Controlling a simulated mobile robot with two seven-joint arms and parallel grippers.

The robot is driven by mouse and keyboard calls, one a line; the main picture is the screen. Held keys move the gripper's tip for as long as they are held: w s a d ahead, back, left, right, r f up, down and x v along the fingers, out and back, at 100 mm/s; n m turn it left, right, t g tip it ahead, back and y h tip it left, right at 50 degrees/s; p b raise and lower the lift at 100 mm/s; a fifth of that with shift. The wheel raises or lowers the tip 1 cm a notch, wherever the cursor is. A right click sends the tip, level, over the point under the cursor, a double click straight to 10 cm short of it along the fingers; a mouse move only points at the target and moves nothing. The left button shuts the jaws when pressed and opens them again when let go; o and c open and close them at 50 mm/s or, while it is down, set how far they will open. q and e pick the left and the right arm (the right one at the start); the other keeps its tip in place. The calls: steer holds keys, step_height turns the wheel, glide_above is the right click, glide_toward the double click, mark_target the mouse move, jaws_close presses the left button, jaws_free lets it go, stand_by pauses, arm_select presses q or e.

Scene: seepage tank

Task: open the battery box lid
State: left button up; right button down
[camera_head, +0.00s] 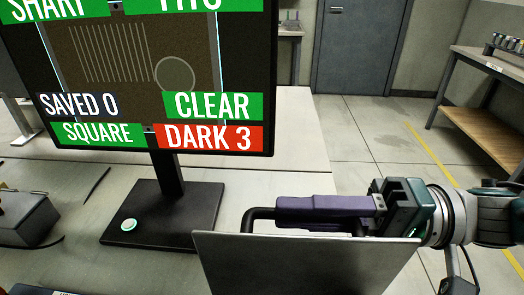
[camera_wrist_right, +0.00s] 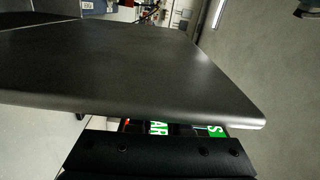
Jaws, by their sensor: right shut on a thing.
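The lid (camera_head: 305,265) is a flat grey panel standing up at the bottom of the head view, with a black bar handle (camera_head: 262,214) along its upper edge. My right gripper (camera_head: 300,208), with purple fingers, reaches in from the right and is shut on this handle. The fingers hide part of the handle. In the right wrist view the lid (camera_wrist_right: 130,65) shows as a large dark grey panel across the upper left and middle. The body of the battery box is not clearly visible. My left gripper is not in view.
A monitor (camera_head: 160,75) on a black stand (camera_head: 165,215) with a lit green button (camera_head: 128,225) stands left of the lid. A grey box (camera_head: 28,218) sits at the far left. Bare bench (camera_head: 300,170) lies behind the lid; open floor (camera_head: 370,130) and a shelf bench (camera_head: 485,75) lie right.

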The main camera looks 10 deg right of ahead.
steer(key=c, duration=0.9)
jaws_free()
steer(key=shift+o, duration=0.2)
steer(key=b+v, duration=0.2)
steer(key=v, duration=0.8)
steer(key=shift+b, duration=0.4)
